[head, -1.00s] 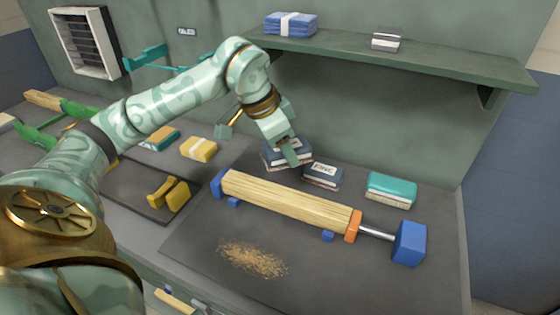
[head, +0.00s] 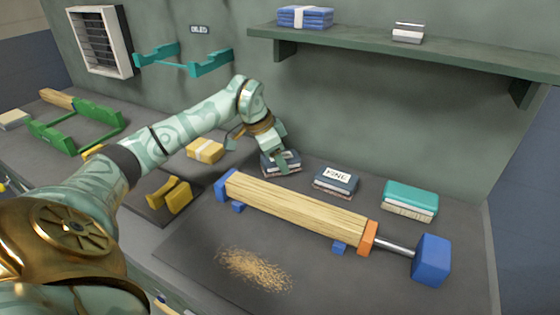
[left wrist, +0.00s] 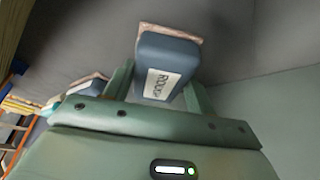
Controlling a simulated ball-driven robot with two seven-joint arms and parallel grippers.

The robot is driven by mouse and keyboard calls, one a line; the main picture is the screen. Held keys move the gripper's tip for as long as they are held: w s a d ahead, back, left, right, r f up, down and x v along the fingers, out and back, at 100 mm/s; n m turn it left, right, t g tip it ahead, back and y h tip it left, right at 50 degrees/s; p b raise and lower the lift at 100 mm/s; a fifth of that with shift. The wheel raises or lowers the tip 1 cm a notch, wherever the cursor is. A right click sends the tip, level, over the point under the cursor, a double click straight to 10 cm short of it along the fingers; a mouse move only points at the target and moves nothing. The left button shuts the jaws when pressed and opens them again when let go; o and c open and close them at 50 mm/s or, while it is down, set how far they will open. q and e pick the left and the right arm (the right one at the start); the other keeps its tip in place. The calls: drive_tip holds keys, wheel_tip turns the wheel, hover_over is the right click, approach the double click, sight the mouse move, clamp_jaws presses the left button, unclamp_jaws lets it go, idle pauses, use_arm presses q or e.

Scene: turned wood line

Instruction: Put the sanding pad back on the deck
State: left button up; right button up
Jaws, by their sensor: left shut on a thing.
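A dark blue sanding pad (head: 281,170) with a white label sits between the fingers of my left gripper (head: 283,160), at the back of the dark grey deck (head: 350,275). In the left wrist view the same sanding pad (left wrist: 170,58) reads "ROUGH" and has a pale brownish underside. My left gripper (left wrist: 158,88) is shut on it, one finger on each side. The pad is at or very near the deck surface; I cannot tell whether it touches. My right gripper is not in view.
A dark blue "FINE" pad (head: 336,180) stands to the right, then a teal pad (head: 410,200). The wooden block (head: 295,205) in a blue clamp lies in front, with sawdust (head: 253,268) nearer.

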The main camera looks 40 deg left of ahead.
use_arm(q)
drive_tip(key=shift+f, duration=0.1)
drive_tip(key=shift+f, duration=0.1)
drive_tip(key=o, duration=1)
drive_tip(key=shift+c, duration=0.2)
drive_tip(key=p+v, duration=0.3)
drive_tip(key=v, duration=0.9)
drive_tip(key=shift+p, duration=0.4)
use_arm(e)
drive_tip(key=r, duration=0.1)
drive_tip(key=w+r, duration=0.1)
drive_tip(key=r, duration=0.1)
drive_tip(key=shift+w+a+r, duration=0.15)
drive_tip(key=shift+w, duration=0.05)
